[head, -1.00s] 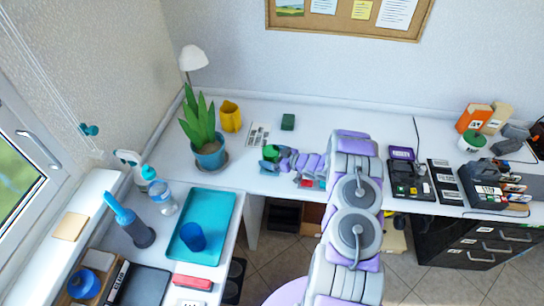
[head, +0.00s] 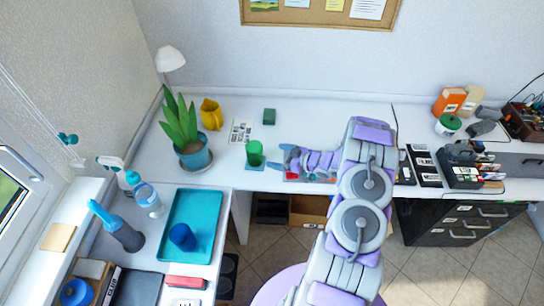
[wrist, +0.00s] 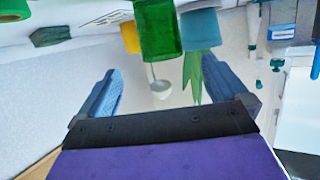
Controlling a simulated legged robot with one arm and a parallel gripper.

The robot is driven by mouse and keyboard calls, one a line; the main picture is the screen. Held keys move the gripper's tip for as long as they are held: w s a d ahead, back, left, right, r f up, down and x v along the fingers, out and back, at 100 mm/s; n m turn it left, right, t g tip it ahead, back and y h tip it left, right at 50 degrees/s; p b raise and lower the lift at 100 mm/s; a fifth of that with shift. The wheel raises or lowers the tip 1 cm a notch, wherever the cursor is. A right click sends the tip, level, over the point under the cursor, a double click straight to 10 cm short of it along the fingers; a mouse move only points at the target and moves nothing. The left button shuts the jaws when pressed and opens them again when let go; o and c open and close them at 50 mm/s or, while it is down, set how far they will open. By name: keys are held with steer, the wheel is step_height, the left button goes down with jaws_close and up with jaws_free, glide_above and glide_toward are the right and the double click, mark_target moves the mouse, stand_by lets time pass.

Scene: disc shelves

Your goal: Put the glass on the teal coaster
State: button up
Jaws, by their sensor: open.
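The green glass (head: 254,152) stands upright on the white desk's front part. A teal edge, seemingly the teal coaster (head: 255,167), shows under its base; how well the glass is centred cannot be told. The glass (wrist: 161,35) also shows in the wrist view, which looks upside down, with its base cut off at the top. My gripper (head: 282,157) is just right of the glass, its fingers pointing towards it. In the wrist view my gripper's blue fingers (wrist: 178,92) are spread wide with nothing between them.
A potted plant (head: 194,155) stands left of the glass. Behind are a yellow vase (head: 210,114), a printed sheet (head: 241,131) and a dark green block (head: 269,116). A large teal tray (head: 207,209) holds a blue cup (head: 182,237) on the side desk.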

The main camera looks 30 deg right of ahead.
steer(key=w+d+r+m+g+h, duration=0.1)
steer(key=w+d+r+h, duration=0.1)
steer(key=w+r+h, duration=0.3)
steer(key=d+r+g+h, duration=0.1)
steer(key=d+r+h, duration=0.15)
steer(key=r, duration=0.35)
steer(key=s+a+r+m+g+h, duration=0.1)
steer(key=s+r+m+g+h, duration=0.15)
steer(key=r, duration=0.35)
steer(key=s+a+r+m+g+h, duration=0.1)
steer(key=s+a+r, duration=0.15)
steer(key=r, duration=0.25)
steer(key=s+a+r+g+y, duration=0.1)
steer(key=s+a+r+g, duration=0.2)
steer(key=s+a, duration=0.5)
steer(key=s+a+r+m+g+y, duration=0.1)
steer(key=s+a+r+g, duration=0.2)
steer(key=s+a, duration=0.6)
steer(key=s+a+r+g+y, duration=0.1)
steer(key=s+a+r+g, duration=0.2)
steer(key=s+a, duration=0.6)
steer(key=s, duration=1.4)
steer(key=shift+s+a+r, duration=0.2)
steer(key=shift+s+a, duration=0.05)
steer(key=shift+m, duration=0.25)
